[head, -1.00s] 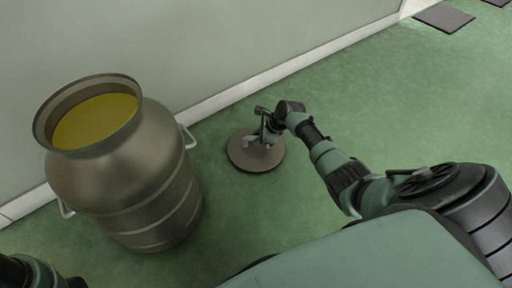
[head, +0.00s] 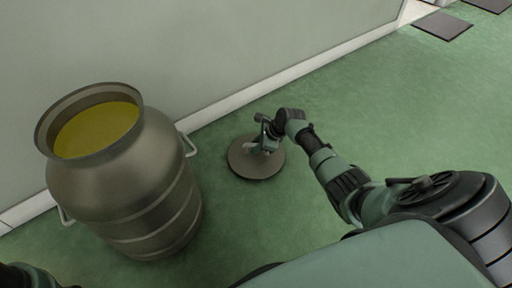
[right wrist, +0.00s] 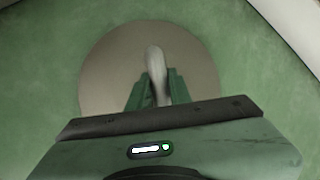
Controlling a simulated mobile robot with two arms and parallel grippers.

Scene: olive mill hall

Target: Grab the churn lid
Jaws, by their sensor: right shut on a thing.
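The churn lid (head: 247,166) is a round grey-brown disc on or just above the green floor, right of the churn; I cannot tell whether it touches the floor. In the right wrist view the lid (right wrist: 105,75) shows a pale raised handle (right wrist: 154,62) in its middle. My right gripper (head: 262,146) is over the lid and shut on this handle; its green fingers (right wrist: 158,88) lie on both sides of it. The metal churn (head: 130,195) stands open at the left, with yellow-green oil (head: 98,130) inside. My left gripper is out of view; only a bit of that arm shows at the bottom left.
The pale wall (head: 230,50) with a white skirting (head: 240,98) runs behind the churn and lid. Dark flat mats (head: 442,26) lie at the top right. The green floor (head: 400,110) right of the lid is clear.

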